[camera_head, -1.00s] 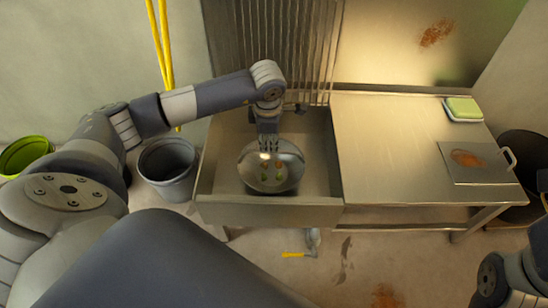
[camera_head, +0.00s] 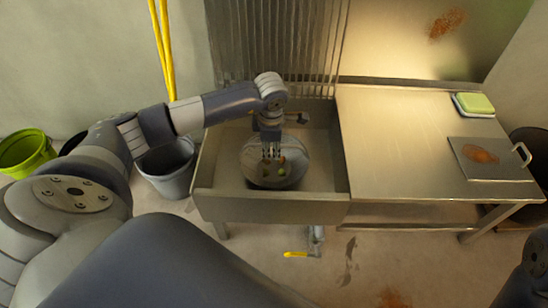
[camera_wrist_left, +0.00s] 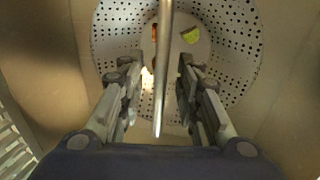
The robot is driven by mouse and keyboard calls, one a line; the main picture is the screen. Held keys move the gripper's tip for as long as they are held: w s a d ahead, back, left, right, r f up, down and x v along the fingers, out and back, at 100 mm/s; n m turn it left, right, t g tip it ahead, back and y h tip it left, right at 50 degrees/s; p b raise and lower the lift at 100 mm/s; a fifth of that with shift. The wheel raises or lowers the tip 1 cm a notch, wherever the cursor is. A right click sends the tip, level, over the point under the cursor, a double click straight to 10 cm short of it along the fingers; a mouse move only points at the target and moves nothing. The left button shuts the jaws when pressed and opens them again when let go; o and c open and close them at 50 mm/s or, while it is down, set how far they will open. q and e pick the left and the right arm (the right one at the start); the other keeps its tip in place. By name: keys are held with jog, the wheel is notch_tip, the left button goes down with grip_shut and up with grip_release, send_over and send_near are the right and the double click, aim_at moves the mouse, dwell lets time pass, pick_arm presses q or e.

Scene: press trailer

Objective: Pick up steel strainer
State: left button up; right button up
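The steel strainer (camera_head: 292,178), a round perforated bowl, sits in the sink basin (camera_head: 225,180). It also fills the top of the left wrist view (camera_wrist_left: 112,30), with orange and green scraps (camera_wrist_left: 189,35) inside. My left gripper (camera_head: 271,158) is over the bowl, pointing down, and partly hides it. Its two fingers (camera_wrist_left: 158,62) are spread apart. A thin steel bar (camera_wrist_left: 162,90) runs between them without visible contact; I cannot tell if it belongs to the strainer. My right gripper is not in view; only part of my right arm shows at the lower right.
The basin walls surround the strainer. A steel counter (camera_head: 400,140) adjoins on the right, with a green sponge on a dish (camera_head: 474,104) and a rust-stained board (camera_head: 490,160). A grey bucket (camera_head: 168,170) and a green tub (camera_head: 25,152) stand at the left.

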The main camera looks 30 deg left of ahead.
pick_arm(q)
jog(key=shift+f, duration=0.25)
dwell(0.3)
grip_shut()
